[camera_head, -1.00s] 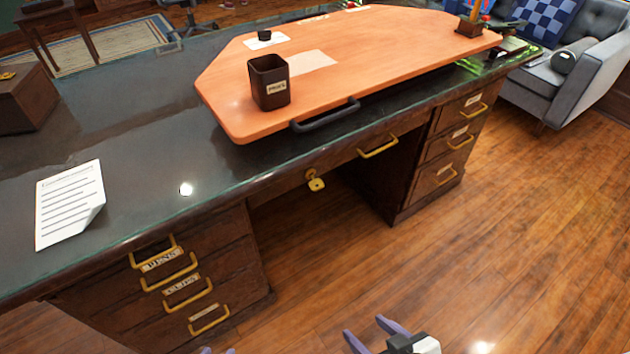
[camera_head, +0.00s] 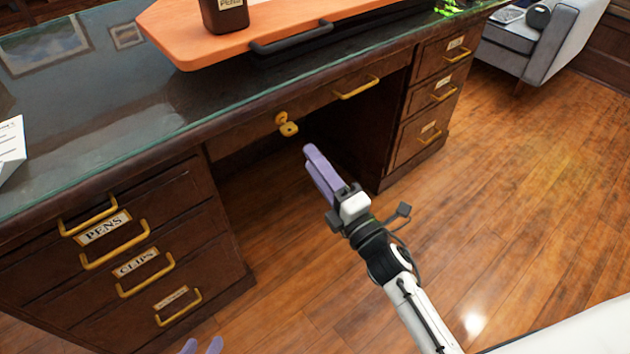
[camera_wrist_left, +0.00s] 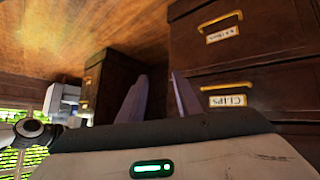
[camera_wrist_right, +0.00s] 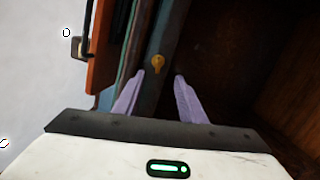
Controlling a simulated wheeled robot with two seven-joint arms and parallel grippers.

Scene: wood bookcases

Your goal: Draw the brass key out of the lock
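The brass key (camera_head: 288,128) sits in the lock (camera_head: 281,117) on the front of the desk's centre drawer (camera_head: 235,137). In the right wrist view the key (camera_wrist_right: 158,64) shows ahead, between the two purple fingers. My right gripper (camera_head: 312,150) is just right of and below the key in the head view, apart from it; the right wrist view shows its fingers (camera_wrist_right: 157,78) spread and empty. My left gripper (camera_head: 202,345) shows only its fingertips at the bottom edge of the head view. In the left wrist view its fingers (camera_wrist_left: 158,82) are apart with nothing between them.
The left drawer stack has brass handles (camera_head: 115,245) and labels. The right stack (camera_head: 425,100) stands beyond the open knee space. An orange board (camera_head: 190,35) with a dark pen cup (camera_head: 224,14) lies on the glass desktop. The wood floor (camera_head: 530,170) at right is clear.

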